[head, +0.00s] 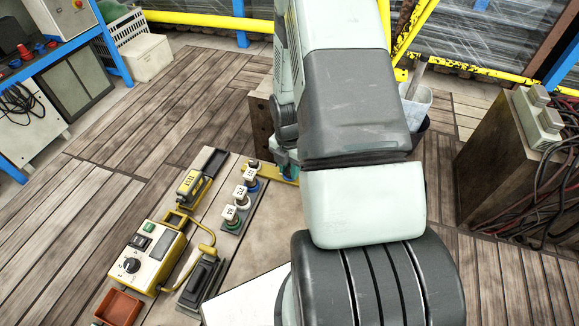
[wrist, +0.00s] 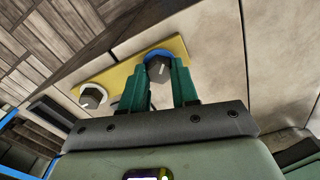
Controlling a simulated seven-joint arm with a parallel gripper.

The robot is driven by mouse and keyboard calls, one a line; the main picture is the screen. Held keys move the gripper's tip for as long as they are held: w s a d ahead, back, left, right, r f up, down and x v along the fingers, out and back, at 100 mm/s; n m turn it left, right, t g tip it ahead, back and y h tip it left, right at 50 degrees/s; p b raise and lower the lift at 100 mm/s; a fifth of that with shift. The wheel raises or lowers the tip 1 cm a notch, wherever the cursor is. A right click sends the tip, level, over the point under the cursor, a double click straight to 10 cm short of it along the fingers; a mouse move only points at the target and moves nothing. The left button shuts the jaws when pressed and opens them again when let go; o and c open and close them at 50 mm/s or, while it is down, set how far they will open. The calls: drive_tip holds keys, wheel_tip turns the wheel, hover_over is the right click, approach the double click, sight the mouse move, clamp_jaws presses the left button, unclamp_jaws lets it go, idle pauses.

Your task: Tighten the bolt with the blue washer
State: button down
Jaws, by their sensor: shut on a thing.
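In the wrist view, a dark grey hex bolt (wrist: 159,72) with a blue washer (wrist: 155,54) stands on a yellow plate (wrist: 122,78). My gripper's (wrist: 161,66) two green fingers are shut on this bolt's head, one on each side. A second dark bolt (wrist: 92,97) with a white washer stands to the left on the same plate, clear of the fingers. Part of a round grey thing between the two is mostly hidden by the left finger.
In the head view, several pieces with white labels (head: 241,192) stand left of the plate. A cabled crate (head: 515,165) stands right.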

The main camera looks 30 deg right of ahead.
drive_tip(key=m, duration=1.1)
drive_tip(key=shift+m, duration=0.4)
drive_tip(key=m, duration=0.5)
drive_tip(key=shift+w, duration=0.1)
drive_tip(key=m, duration=0.6)
drive_tip(key=shift+m, duration=0.4)
drive_tip(key=m, duration=1)
drive_tip(key=shift+d+m, duration=0.1)
drive_tip(key=shift+m, duration=0.3)
drive_tip(key=m, duration=1)
drive_tip(key=shift+m, duration=0.4)
